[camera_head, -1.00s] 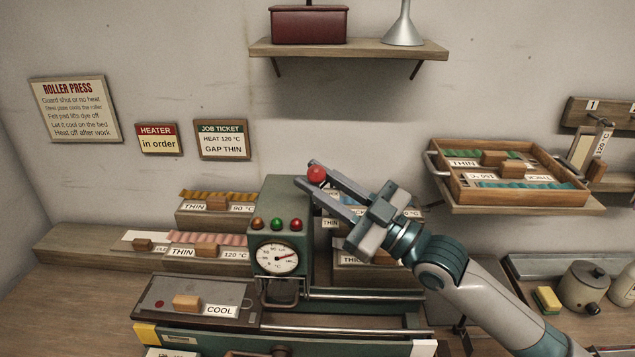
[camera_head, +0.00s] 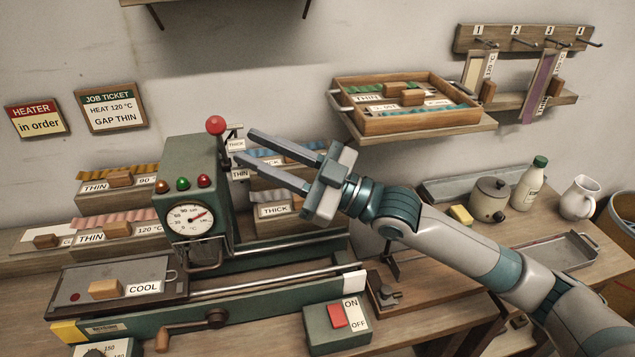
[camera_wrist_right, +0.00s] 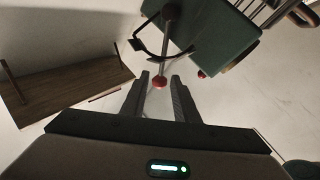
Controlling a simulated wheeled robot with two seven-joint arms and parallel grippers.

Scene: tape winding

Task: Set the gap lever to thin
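The gap lever's red ball knob (camera_head: 215,125) stands at the top right edge of the green press (camera_head: 190,165). A small plate beside it reads THICK (camera_head: 236,145), with a THIN label (camera_head: 240,174) below; the lever's exact setting is hard to tell. My right gripper (camera_head: 245,146) is open and empty, its fingertips just right of the knob and apart from it in the head view. My left gripper is not in view.
Sample boxes stand behind the press, one labelled THICK (camera_head: 275,211). A wooden tray (camera_head: 420,124) sits on a shelf above my right arm. An ON/OFF switch box (camera_head: 337,327) and a crank (camera_head: 190,325) are at the front. A pot (camera_head: 489,200) stands right.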

